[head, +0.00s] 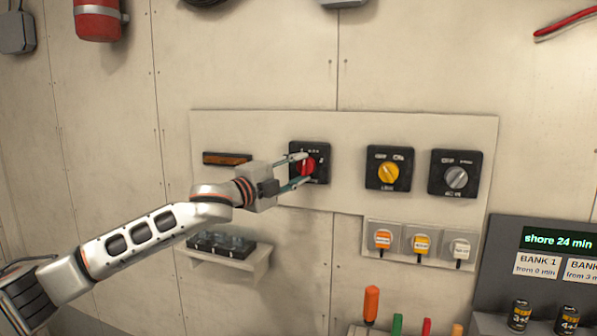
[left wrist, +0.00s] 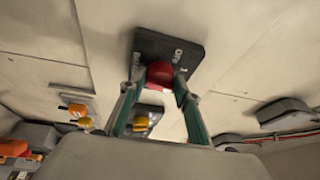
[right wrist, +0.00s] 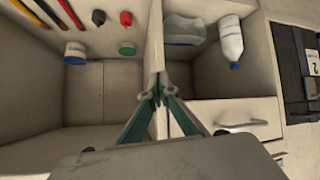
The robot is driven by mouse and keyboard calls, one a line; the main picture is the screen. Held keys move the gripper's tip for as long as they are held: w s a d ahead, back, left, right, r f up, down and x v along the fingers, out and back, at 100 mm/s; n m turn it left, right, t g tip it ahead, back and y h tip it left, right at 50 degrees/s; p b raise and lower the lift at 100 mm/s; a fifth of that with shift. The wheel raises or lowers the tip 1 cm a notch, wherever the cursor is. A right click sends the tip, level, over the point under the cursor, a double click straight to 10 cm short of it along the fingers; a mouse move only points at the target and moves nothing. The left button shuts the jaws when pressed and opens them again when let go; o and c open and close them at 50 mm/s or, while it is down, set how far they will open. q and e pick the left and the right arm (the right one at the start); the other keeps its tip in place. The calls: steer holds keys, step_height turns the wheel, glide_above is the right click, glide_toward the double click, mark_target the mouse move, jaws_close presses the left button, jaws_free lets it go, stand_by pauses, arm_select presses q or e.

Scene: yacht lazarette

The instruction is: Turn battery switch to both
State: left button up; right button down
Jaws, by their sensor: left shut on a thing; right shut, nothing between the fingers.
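A battery switch with a red knob (head: 307,167) on a black square plate (head: 323,152) is mounted on the pale wall panel, left of two similar switches. My left gripper (head: 299,169) reaches it from the left and is shut on the red knob, one finger above and one below. The left wrist view shows the red knob (left wrist: 160,73) between the two fingers. The plate's small lettering is too small to read, and the knob's pointer is not clear. My right gripper (right wrist: 157,92) is shut and empty in the right wrist view, over shelves and bins.
To the right are a yellow-knob switch (head: 388,170) and a grey-knob switch (head: 456,176). Several tagged outlets (head: 421,242) sit below them. A small shelf (head: 225,258) is under the left arm. A display box (head: 545,250) stands at the right. In the right wrist view is a white bottle (right wrist: 231,42).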

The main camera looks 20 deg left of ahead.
arm_select(q)
steer(key=shift+r+m+g, duration=0.1)
steer(key=shift+m+g, duration=0.5)
steer(key=shift+m, duration=0.8)
steer(key=o, duration=1.1)
steer(key=v, duration=1.2)
steer(key=shift+d, duration=0.15)
